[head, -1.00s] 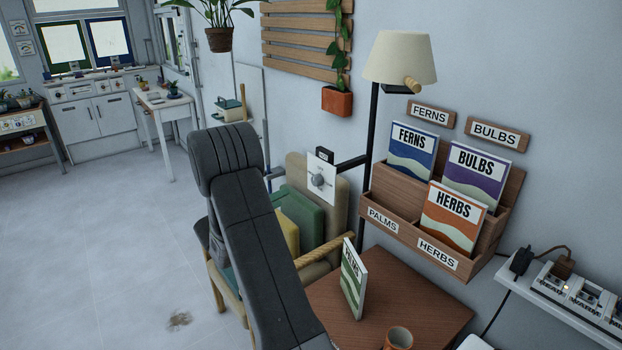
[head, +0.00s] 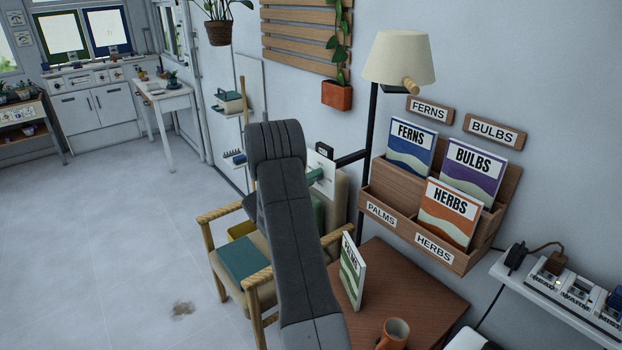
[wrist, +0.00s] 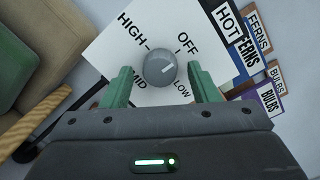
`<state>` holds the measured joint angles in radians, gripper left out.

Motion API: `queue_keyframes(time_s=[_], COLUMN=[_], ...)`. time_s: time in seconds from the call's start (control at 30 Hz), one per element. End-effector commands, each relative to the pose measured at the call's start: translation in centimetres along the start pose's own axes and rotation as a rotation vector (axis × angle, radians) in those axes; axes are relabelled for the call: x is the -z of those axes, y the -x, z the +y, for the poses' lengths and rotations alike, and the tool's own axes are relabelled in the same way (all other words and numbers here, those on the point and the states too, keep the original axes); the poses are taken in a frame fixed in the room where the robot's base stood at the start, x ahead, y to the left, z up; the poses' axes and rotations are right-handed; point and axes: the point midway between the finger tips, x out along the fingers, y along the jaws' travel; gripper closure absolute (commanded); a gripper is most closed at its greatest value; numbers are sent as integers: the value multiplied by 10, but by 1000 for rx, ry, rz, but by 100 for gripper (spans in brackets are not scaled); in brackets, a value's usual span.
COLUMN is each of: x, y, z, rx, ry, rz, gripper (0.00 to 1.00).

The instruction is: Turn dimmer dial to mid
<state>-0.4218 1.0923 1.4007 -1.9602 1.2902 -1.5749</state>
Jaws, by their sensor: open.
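The round grey dimmer dial (wrist: 160,68) sits on a white plate (wrist: 110,50) in the wrist view. The plate reads HIGH at upper left, OFF at upper right, MID at lower left and LOW at lower right. A light mark shows on the dial's right side; I cannot tell exactly which label it points to. My gripper (wrist: 161,82) is open, its green fingers on either side of the dial with gaps showing; I cannot tell their depth to the plate. In the head view the plate (head: 326,184) is mostly hidden behind my arm, and the dial is hidden.
A floor lamp (head: 399,58) carries the plate's bracket. A wooden rack (head: 387,178) with booklets hangs to its right. A brown table (head: 415,283) with an upright booklet (head: 352,270) and a mug (head: 394,333) stands in front. A chair (head: 255,298) stands at left.

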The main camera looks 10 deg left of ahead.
Motion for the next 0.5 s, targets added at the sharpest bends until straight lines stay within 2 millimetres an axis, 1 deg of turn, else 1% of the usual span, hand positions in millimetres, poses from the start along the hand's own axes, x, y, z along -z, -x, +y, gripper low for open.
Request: queue_keyframes(time_s=[0.17,0.2,0.27,0.4,0.43,0.5], x=[0,0,0,0,0,0], y=[0,0,0,0,0,0], z=[0,0,0,0,0,0], rx=[0,0,0,0,0,0], ry=[0,0,0,-1,-1,-1], rz=[0,0,0,0,0,0], gripper=[45,47,59,87,90,90])
